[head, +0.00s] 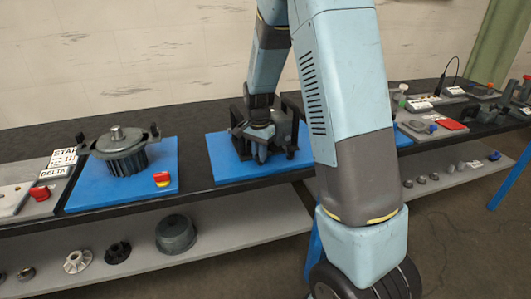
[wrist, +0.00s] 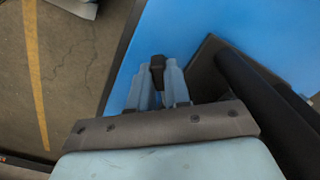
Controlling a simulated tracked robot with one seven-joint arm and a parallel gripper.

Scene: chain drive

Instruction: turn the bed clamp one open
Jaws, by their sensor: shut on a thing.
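My gripper (wrist: 157,85) is shut on a small dark piece (wrist: 157,66) in the wrist view, held between its two fingertips over the blue plate. This piece looks like the handle of a bed clamp, but which clamp it is I cannot tell. In the head view my gripper (head: 260,148) reaches down at the black fixture (head: 236,114) on the middle blue plate (head: 222,160). The gripper and arm hide much of the fixture, and the clamp's angle is unclear.
A grey motor-like housing (head: 124,150) with clamps stands on the left blue plate (head: 100,200), with a red and yellow switch (head: 162,179) beside it. A dark cylinder (wrist: 265,95) lies close right of my gripper. Several gears and a grey pot (head: 175,234) sit on the lower shelf.

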